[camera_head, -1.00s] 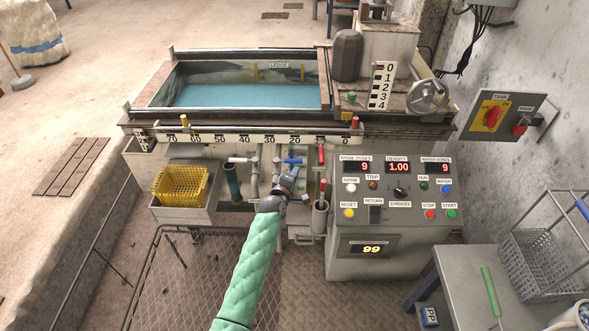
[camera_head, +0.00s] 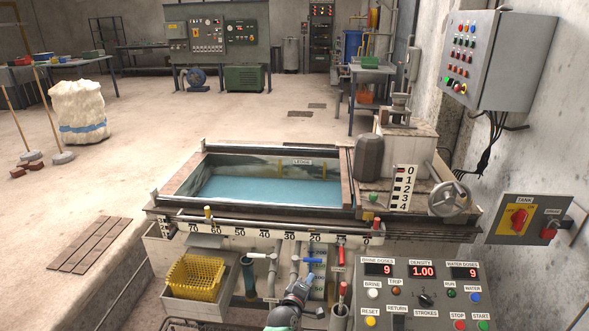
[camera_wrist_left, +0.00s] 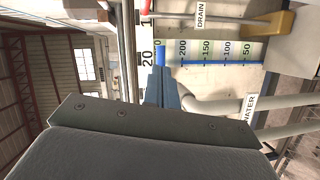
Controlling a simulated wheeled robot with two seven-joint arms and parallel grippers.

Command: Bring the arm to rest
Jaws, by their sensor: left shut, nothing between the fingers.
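My left gripper (camera_head: 306,284) is at the bottom middle of the head view, in front of the machine's pipes and valves. It is shut and empty. In the left wrist view its narrow fingers (camera_wrist_left: 160,88) point at a blue handle (camera_wrist_left: 160,54) beside a scale marked 50 to 200. The blue handle (camera_head: 312,260) also shows in the head view, just beyond the fingertips; I cannot tell whether they touch. Most of the left arm is below the head view's edge. My right gripper is not in view.
The tank (camera_head: 175,188) holds blue water behind the ruler rail (camera_head: 262,234). A yellow basket (camera_head: 195,275) is at the left, a control panel (camera_head: 425,297) at the right.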

